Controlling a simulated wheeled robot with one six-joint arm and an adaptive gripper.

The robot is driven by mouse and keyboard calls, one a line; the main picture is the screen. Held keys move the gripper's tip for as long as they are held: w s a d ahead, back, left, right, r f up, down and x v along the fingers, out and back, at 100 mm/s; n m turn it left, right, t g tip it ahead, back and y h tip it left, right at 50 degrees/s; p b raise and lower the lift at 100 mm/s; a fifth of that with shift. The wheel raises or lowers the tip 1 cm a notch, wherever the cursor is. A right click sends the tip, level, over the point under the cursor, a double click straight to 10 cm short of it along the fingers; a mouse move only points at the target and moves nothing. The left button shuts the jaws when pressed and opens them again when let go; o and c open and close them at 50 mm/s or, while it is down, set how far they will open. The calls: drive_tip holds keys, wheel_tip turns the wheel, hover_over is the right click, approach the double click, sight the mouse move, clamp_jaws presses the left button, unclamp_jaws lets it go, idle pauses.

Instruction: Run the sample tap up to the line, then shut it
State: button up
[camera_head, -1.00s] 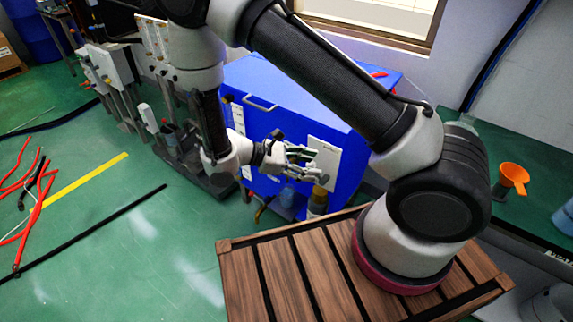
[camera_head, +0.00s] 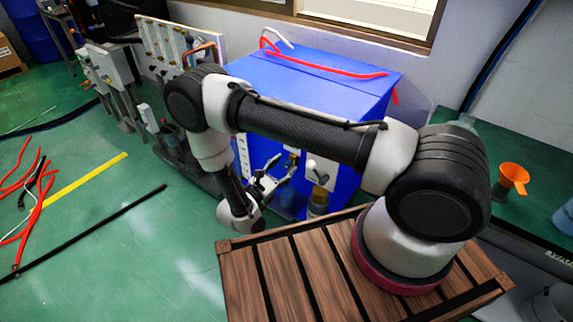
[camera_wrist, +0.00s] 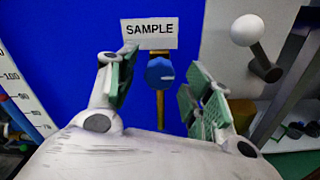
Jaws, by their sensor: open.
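The sample tap has a round blue knob (camera_wrist: 159,73) on a brass stem, under a white SAMPLE label (camera_wrist: 149,33) on the blue cabinet (camera_head: 330,95). My gripper (camera_wrist: 163,85) is open, with its green-padded fingers either side of the knob in the wrist view. No contact with the knob can be made out. In the head view my gripper (camera_head: 268,182) is at the cabinet's front. A white scale with black numbers (camera_wrist: 22,90) stands at the left of the wrist view. The tap's outlet, the fill line and any liquid level cannot be made out.
A white ball-ended lever (camera_wrist: 247,30) sticks out from a pale panel right of the tap. A slatted wooden platform (camera_head: 290,265) lies below. Red hoses lie on the cabinet top and on the floor at left. The green floor at front left is mostly clear.

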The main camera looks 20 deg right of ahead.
drive_tip(key=shift+x, duration=1.25)
drive_tip(key=shift+c, duration=0.2)
drive_tip(key=c, duration=1)
drive_tip(key=shift+n, duration=1.4)
drive_tip(key=o, duration=1)
drive_tip(key=shift+o, duration=0.2)
